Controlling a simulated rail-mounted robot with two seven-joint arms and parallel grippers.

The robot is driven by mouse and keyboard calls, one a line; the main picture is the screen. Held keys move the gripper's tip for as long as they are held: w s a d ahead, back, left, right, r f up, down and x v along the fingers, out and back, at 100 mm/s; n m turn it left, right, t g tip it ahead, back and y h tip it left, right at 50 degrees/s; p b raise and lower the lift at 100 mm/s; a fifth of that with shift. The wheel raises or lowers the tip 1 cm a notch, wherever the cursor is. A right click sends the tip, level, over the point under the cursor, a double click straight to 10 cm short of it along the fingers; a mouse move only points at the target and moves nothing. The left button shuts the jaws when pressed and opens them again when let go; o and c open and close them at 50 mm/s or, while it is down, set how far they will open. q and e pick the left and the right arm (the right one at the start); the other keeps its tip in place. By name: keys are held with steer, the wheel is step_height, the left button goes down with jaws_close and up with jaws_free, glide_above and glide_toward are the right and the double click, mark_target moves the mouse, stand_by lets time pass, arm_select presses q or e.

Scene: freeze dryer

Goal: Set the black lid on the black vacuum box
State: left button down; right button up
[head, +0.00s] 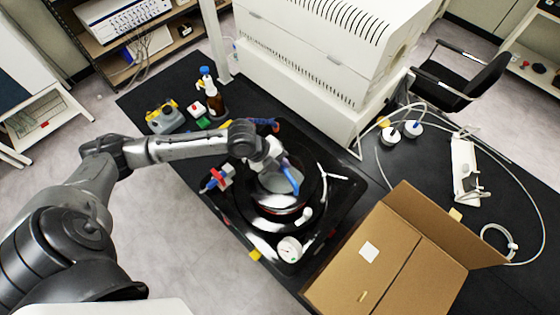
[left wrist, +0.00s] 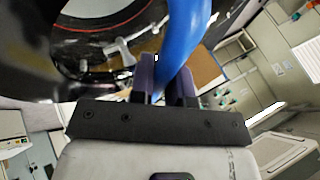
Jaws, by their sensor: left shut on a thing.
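My left gripper (head: 276,165) is over the middle of the black round assembly on the bench. In the left wrist view, its two purple fingers (left wrist: 165,80) are shut on a blue curved part (left wrist: 183,40), which also shows in the head view (head: 290,176). Black round parts with a shiny rim (head: 280,212) lie below the gripper. I cannot clearly tell the black lid from the black vacuum box, nor whether they touch. The left wrist view shows a dark round part with a red ring (left wrist: 92,22). My right gripper is not in view.
A white gauge (head: 290,248) and a red-and-blue valve (head: 217,179) sit at the assembly's edge. Bottles (head: 214,100) and a white machine (head: 315,50) stand behind.

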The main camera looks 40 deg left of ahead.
arm_select(q)
step_height(320, 180, down, 9)
steer(key=b, duration=0.7)
steer(key=shift+r, duration=0.15)
steer(key=shift+w+a, duration=0.1)
stand_by(0.8)
steer(key=shift+f, duration=0.5)
stand_by(0.4)
steer(key=shift+f+b, duration=0.35)
steer(key=shift+b, duration=0.1)
stand_by(0.4)
